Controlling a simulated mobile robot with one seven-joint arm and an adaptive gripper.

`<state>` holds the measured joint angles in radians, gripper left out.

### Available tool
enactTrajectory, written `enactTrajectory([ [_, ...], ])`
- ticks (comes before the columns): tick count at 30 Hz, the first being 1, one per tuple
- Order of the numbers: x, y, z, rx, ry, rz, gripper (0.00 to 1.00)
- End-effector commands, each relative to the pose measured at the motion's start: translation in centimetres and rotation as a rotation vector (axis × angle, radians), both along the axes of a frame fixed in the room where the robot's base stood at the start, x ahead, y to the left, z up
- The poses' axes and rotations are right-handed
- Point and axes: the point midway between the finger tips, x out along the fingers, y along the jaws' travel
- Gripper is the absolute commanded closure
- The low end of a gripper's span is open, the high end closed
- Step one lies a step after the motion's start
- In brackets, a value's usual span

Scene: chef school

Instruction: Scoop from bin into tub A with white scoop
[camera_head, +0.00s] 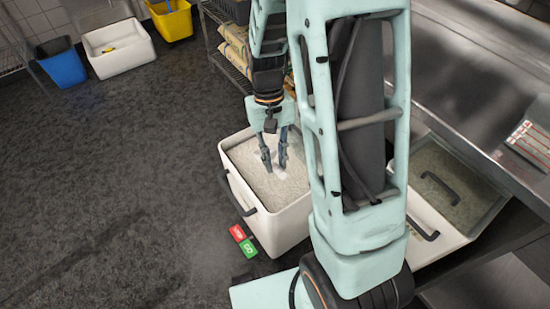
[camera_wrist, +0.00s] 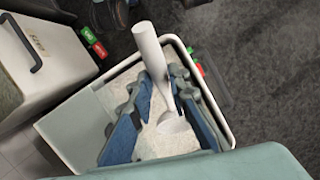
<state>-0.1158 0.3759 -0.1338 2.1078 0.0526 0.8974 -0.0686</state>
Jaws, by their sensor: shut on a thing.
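A white bin (camera_head: 292,222) full of pale grainy stuff (camera_head: 255,165) stands open on the floor, below my arm. My gripper (camera_head: 275,167) points down into it, fingertips close to the grainy surface. In the wrist view my gripper (camera_wrist: 162,84) is shut on the white scoop (camera_wrist: 148,50), around its handle. The scoop's bowl (camera_wrist: 173,125) shows between the fingers, over the grainy stuff; I cannot tell how deep it sits or how full it is. I can read no letter marking tub A.
A white container with a clear lid (camera_head: 447,180) stands right, under the steel counter (camera_head: 465,75). Red (camera_head: 237,232) and green (camera_head: 248,248) tags lie beside the bin. Blue (camera_head: 64,66), white (camera_head: 119,50) and yellow (camera_head: 172,22) tubs stand far back. Floor at left is clear.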

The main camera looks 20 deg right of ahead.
Motion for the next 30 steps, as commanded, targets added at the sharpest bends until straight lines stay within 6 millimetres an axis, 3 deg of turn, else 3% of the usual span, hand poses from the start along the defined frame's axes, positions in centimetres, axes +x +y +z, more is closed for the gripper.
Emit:
enactTrajectory([
  [30,0.0,0.0,-7.5,0.000,0.000,0.000,1.00],
])
